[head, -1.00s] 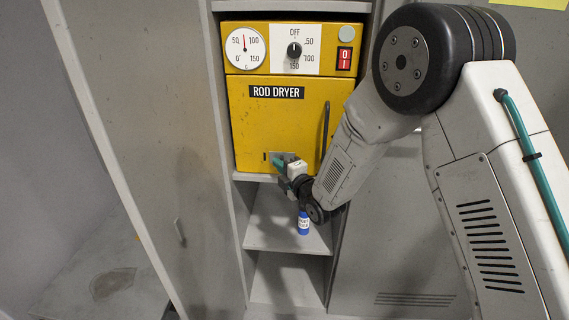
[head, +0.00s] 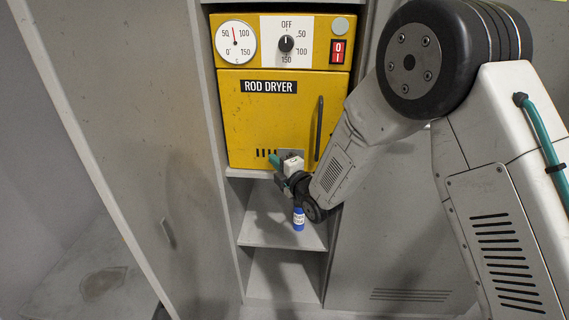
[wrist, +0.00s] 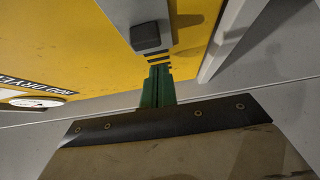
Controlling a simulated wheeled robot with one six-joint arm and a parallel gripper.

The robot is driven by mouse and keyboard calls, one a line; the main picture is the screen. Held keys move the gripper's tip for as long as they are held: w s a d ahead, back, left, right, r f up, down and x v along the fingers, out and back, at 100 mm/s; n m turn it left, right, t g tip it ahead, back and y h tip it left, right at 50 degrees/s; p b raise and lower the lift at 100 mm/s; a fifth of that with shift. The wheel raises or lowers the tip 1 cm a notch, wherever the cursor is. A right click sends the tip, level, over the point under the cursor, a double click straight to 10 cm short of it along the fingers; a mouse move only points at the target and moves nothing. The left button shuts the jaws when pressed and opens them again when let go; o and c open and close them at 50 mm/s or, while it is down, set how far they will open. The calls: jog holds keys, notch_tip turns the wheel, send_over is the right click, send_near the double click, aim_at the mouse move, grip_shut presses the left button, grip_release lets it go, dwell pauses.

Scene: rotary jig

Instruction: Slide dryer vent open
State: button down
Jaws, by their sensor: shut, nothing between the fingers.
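The yellow rod dryer (head: 262,120) stands in a cabinet bay. Its vent is low on the front: several dark slots (head: 262,153) show left of a grey sliding plate (head: 293,154). In the wrist view the plate (wrist: 136,9) carries a square black knob (wrist: 147,37), with dark slots (wrist: 160,55) beside it. My gripper (head: 274,159) is at the vent, its green fingers shut and empty. In the wrist view the fingertips (wrist: 159,70) are over the slot area, a little apart from the knob in the picture. Whether they touch the plate I cannot tell.
A small blue bottle (head: 299,219) stands on the shelf (head: 265,232) below the dryer, close to my wrist. A dark vertical handle (head: 319,128) is on the dryer door. Cabinet walls (head: 206,200) close in on both sides.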

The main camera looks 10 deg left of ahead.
jog(key=v, duration=1)
